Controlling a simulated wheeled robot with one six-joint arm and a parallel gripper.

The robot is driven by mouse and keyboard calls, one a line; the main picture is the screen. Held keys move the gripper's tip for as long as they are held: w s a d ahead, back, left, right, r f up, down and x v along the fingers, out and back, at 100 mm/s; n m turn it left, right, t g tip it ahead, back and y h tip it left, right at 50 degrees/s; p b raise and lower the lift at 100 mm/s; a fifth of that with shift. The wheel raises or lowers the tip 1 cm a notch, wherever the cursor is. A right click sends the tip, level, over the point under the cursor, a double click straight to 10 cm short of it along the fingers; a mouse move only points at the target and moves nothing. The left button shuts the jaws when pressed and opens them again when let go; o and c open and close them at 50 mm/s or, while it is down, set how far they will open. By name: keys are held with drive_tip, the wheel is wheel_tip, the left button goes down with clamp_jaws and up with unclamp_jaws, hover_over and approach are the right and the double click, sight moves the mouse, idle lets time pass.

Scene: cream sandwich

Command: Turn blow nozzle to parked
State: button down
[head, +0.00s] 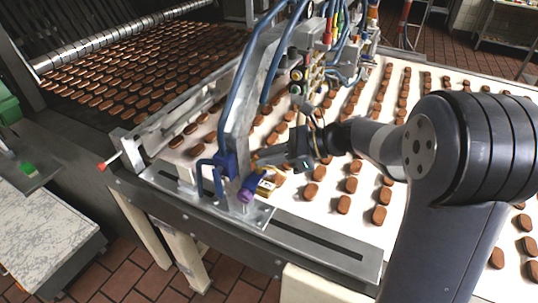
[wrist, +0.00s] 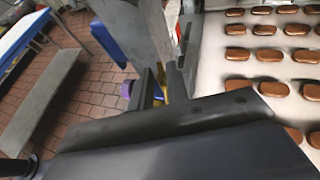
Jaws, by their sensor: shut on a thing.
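The blow nozzle appears to be the small fitting with a purple end (head: 248,188) and a yellow tag at the near side of the conveyor frame, by the foot of a blue bracket. My gripper (head: 264,164) reaches in from the right and is shut at this fitting. In the wrist view the two fingers (wrist: 160,84) stand close together, with a bit of purple (wrist: 126,89) left of them and a little yellow between them. The fingers and gripper body hide most of the held part, so I cannot tell its exact angle.
Rows of brown biscuits (head: 352,185) lie on the white belt (head: 330,213) behind and right of the fitting. A metal frame with blue hoses (head: 240,95) rises close behind my gripper. A red-tipped rod (head: 102,165) sticks out at left. The tiled floor is open in front.

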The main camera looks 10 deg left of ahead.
drive_tip(key=shift+r+g+p, duration=0.1)
drive_tip(key=shift+g+p, duration=0.2)
drive_tip(key=shift+p, duration=0.05)
drive_tip(key=shift+w+a+n+g+h+p, duration=0.25)
drive_tip(key=shift+n+g+h+p, duration=0.45)
drive_tip(key=shift+n+g+p, duration=0.7)
drive_tip(key=shift+w+n+g+h+p, duration=0.3)
drive_tip(key=shift+n+g+h+p, duration=0.4)
drive_tip(key=shift+n+g+p, duration=0.7)
drive_tip(key=shift+w+a+n+g+h+p, duration=0.15)
drive_tip(key=shift+w+n+g+h+p, duration=0.15)
drive_tip(key=shift+n+g+h+p, duration=1)
drive_tip(key=shift+n+g+y, duration=0.5)
drive_tip(key=shift+n, duration=0.1)
drive_tip(key=c, duration=1.6)
unclamp_jaws()
drive_tip(key=shift+o, duration=0.2)
drive_tip(key=shift+m+b, duration=0.3)
drive_tip(key=shift+b, duration=0.1)
